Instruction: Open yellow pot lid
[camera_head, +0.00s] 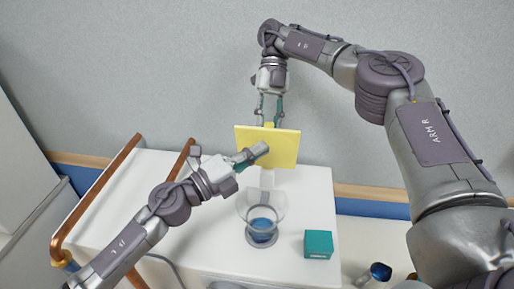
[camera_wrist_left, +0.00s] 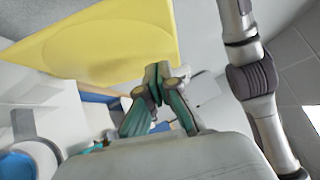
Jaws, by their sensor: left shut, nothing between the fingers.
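The yellow lid (camera_head: 283,150) is a square plate, tilted steeply above the white worktop. My right gripper (camera_head: 269,118) comes from above, with its fingers around the lid's small yellow knob. My left gripper (camera_head: 261,150) is shut and empty in front of the lid's face; whether it touches the lid is hard to tell. In the left wrist view the lid (camera_wrist_left: 100,40) fills the upper left, beside my left fingers (camera_wrist_left: 155,85). Below the lid stands a clear vessel (camera_head: 262,212) with blue inside. No yellow pot body shows.
A teal cube (camera_head: 318,244) stands at the right of the white worktop (camera_head: 200,240). Copper-coloured pipes (camera_head: 100,190) run along the left. A small dark and blue item (camera_head: 380,271) lies at the lower right. The worktop's right rear is clear.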

